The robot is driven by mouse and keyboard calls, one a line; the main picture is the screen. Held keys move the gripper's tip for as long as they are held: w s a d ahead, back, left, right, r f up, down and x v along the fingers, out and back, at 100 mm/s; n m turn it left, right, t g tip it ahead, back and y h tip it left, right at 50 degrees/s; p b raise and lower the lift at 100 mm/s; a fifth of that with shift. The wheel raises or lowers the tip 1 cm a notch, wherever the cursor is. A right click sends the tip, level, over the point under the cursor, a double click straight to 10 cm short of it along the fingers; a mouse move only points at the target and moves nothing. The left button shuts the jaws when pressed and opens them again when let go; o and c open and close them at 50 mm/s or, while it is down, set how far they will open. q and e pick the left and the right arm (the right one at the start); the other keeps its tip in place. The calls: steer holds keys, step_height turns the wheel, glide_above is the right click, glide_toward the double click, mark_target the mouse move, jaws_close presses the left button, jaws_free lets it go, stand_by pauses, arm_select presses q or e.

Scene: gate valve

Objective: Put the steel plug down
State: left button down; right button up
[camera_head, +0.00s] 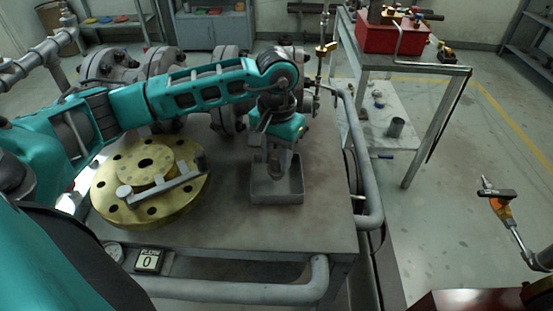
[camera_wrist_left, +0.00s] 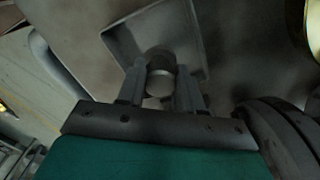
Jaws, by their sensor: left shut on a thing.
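My left gripper (camera_head: 272,165) reaches down over a small grey open tray (camera_head: 277,196) on the metal bench. In the left wrist view the two fingers (camera_wrist_left: 161,88) are shut on a short round steel plug (camera_wrist_left: 160,84). The tray (camera_wrist_left: 122,40) lies beyond the fingertips there, with the plug over its inside. I cannot tell whether the plug touches the tray floor. In the head view the plug is mostly hidden by the gripper. My right gripper is not in view.
A brass flange (camera_head: 108,190) with a grey bar (camera_head: 165,188) across it lies left of the tray. Grey pipework (camera_head: 165,65) stands behind, and a pipe rail (camera_head: 365,170) runs along the right edge. The bench front (camera_head: 270,238) is clear.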

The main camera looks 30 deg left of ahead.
mark_target(277, 154)
arm_select(q)
steer(key=shift+f, duration=0.7)
steer(key=shift+f, duration=0.15)
steer(key=c, duration=0.7)
jaws_free()
steer(key=shift+c, duration=0.2)
step_height(277, 154, up, 12)
